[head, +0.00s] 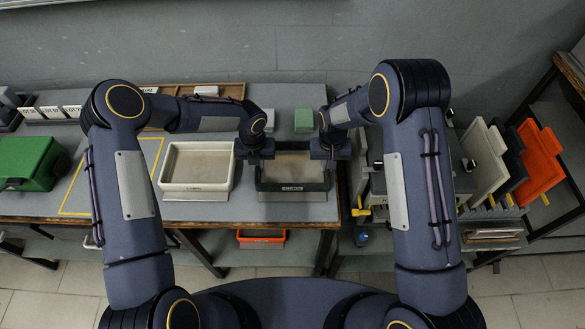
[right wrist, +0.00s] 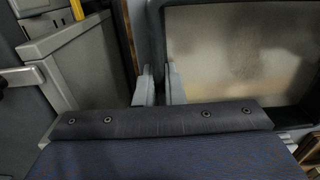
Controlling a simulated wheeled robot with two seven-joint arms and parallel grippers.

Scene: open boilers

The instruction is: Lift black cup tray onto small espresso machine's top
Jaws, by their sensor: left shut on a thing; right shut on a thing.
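The black tray (head: 291,196) has a dark rim, a beige floor and a small label on its front wall. It is at the table's right part, level as far as I can see; I cannot tell whether it touches the table. My left gripper (head: 252,152) is at its left side and my right gripper (head: 328,152) at its right side, both shut on it. The right wrist view shows the right fingers (right wrist: 159,86) at the tray's side wall, beside its beige floor (right wrist: 235,50). A grey metal unit (head: 378,184), possibly the small espresso machine, stands right of the table, partly behind my right arm.
A cream tray (head: 197,188) sits close left of the black one. A green block (head: 304,120) is behind it. Upright cream and orange trays (head: 541,158) stand at right. The wall closes off the back.

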